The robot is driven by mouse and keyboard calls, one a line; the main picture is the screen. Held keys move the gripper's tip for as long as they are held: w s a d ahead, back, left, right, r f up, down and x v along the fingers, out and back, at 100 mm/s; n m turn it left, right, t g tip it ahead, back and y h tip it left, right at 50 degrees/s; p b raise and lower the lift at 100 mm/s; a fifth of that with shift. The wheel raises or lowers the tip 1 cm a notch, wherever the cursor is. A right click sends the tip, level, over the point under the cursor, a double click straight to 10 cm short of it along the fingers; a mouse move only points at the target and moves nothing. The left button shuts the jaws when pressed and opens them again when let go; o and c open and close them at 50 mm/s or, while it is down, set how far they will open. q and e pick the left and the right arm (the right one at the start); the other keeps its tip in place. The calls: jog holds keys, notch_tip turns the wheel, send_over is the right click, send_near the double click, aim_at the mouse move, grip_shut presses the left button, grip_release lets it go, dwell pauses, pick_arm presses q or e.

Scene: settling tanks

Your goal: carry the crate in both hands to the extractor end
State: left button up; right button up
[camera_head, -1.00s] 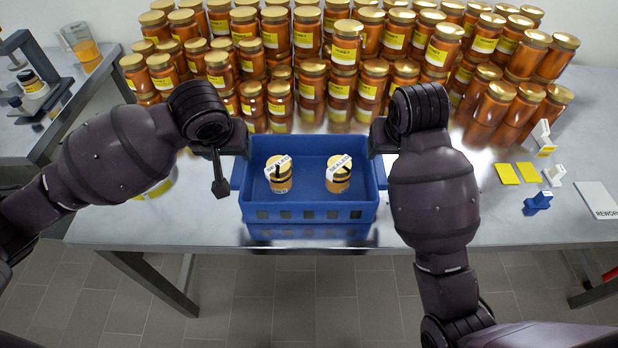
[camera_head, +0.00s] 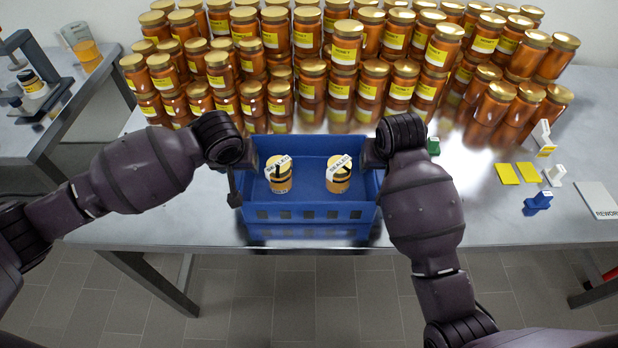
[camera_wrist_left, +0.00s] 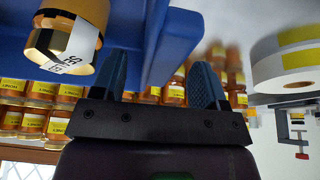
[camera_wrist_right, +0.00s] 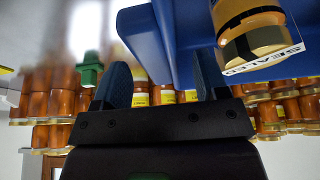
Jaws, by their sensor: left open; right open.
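The blue crate (camera_head: 310,206) stands on the steel table near its front edge. Two small gold-lidded jars (camera_head: 280,182) (camera_head: 338,182) with white seal strips stand apart inside it. My left gripper is at the crate's left end, its fingers mostly hidden in the head view. In the left wrist view the open gripper (camera_wrist_left: 160,62) has its fingers on either side of the crate's end wall (camera_wrist_left: 172,40). My right gripper is at the right end. In the right wrist view the open gripper (camera_wrist_right: 160,62) likewise has the end wall (camera_wrist_right: 150,35) between its fingers.
Stacked honey jars (camera_head: 345,48) fill the table behind the crate. Yellow cards (camera_head: 507,173), a blue part (camera_head: 538,202) and a white rework plate (camera_head: 598,199) lie at right. A green object (camera_head: 433,147) stands near my right wrist. A side table (camera_head: 30,135) is at left.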

pick_arm(q)
jog(key=shift+x, duration=0.85)
pick_arm(e)
jog(key=shift+x, duration=0.85)
pick_arm(q)
jog(key=shift+c, duration=0.3)
pick_arm(e)
jog(key=shift+c, duration=0.3)
pick_arm(q)
grip_shut()
pick_arm(e)
grip_shut()
